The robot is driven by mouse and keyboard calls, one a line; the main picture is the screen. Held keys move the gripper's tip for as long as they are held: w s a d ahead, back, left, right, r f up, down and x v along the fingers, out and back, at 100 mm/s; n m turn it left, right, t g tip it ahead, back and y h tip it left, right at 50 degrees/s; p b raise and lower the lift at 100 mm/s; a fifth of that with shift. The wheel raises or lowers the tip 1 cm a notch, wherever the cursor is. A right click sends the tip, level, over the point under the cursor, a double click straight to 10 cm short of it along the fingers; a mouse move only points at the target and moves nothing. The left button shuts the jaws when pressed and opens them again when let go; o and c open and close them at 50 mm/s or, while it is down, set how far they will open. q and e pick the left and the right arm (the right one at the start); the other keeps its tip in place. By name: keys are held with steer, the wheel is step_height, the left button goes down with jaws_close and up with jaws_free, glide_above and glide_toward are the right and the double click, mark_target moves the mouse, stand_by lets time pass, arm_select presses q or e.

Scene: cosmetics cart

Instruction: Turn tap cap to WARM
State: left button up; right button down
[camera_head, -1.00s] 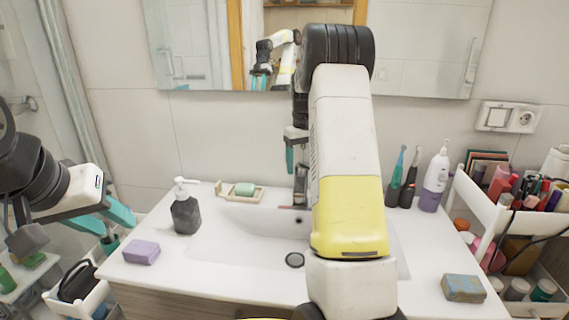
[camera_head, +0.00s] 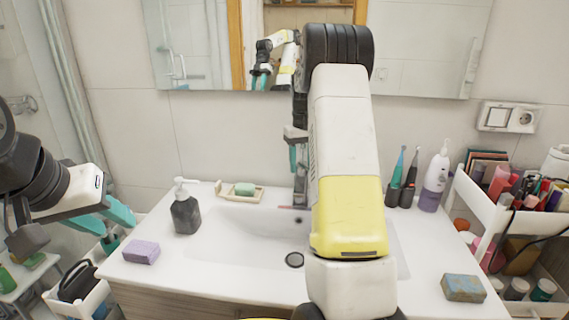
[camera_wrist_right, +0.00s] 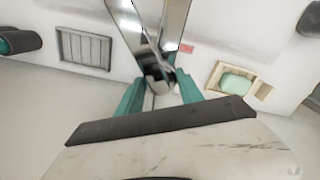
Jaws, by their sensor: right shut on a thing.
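The chrome tap (camera_head: 300,183) stands at the back of the white sink, partly hidden behind my right arm. In the right wrist view the tap's long shiny body (camera_wrist_right: 150,30) runs down to its metal cap (camera_wrist_right: 158,78). My right gripper (camera_wrist_right: 160,84) has its two teal fingers on either side of the cap and is shut on it. In the head view only one finger of it shows above the tap. A small red mark (camera_wrist_right: 187,48) lies beside the tap. My left gripper (camera_head: 120,228) is empty with its fingers apart, left of the sink.
A dark soap dispenser (camera_head: 185,212), a purple sponge (camera_head: 141,252) and a soap dish (camera_head: 256,197) are on the left of the counter. Toothbrushes and a white-purple bottle (camera_head: 434,180) stand at right, near a full cart (camera_head: 480,207). The basin is empty.

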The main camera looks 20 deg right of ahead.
mark_target(302, 161)
steer(key=m, duration=0.6)
steer(key=shift+m, duration=0.4)
steer(key=shift+r, duration=0.1)
stand_by(0.3)
steer(key=c, duration=0.7)
jaws_free()
steer(key=shift+c, duration=0.2)
step_height(302, 161, up, 7)
steer(key=shift+r, duration=0.35)
